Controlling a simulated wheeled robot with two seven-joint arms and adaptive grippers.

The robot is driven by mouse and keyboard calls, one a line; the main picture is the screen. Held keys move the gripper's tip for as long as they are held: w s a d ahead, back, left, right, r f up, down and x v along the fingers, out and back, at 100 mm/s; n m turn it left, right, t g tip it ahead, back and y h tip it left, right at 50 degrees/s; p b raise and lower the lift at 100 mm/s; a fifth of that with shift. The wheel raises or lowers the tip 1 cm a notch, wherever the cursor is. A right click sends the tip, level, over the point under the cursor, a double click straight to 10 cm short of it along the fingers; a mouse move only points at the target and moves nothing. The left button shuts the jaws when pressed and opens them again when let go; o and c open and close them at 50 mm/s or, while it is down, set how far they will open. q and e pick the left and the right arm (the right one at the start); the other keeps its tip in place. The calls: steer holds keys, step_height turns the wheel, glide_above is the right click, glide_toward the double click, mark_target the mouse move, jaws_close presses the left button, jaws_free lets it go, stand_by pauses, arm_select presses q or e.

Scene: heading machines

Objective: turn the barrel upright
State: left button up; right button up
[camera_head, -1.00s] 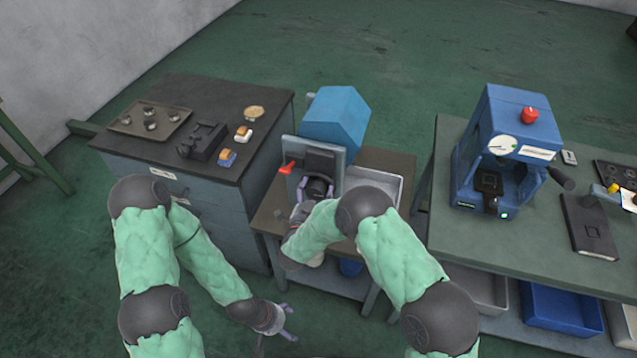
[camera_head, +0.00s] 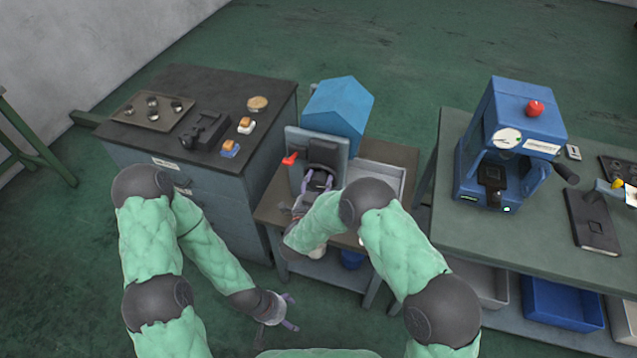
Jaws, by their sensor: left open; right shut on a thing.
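The dark barrel (camera_head: 325,152) sits at the grey front plate of the small machine on the middle bench, partly hidden by my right gripper. Its exact tilt cannot be told. My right gripper (camera_head: 318,178) reaches up to it from below, its purple-grey fingers shut on its near side. A red lever (camera_head: 290,159) sticks out left of the barrel. The machine's blue angular housing (camera_head: 340,106) stands behind the plate. My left gripper (camera_head: 288,312) is open and empty, low over the floor in front of the benches.
A grey tray (camera_head: 380,177) lies right of the machine. A blue press (camera_head: 505,150) stands on the right table. Floor is clear in front of the left cabinet.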

steer(key=n, duration=0.4)
steer(key=shift+r, duration=0.1)
steer(key=n, duration=0.3)
steer(key=shift+w+n, duration=0.1)
steer(key=shift+n, duration=0.2)
steer(key=n, duration=0.4)
steer(key=shift+p, duration=0.35)
steer(key=shift+r+n, duration=0.1)
steer(key=shift+n, duration=1.7)
steer(key=shift+n+p, duration=0.3)
steer(key=o, duration=1.1)
steer(key=shift+o, duration=0.2)
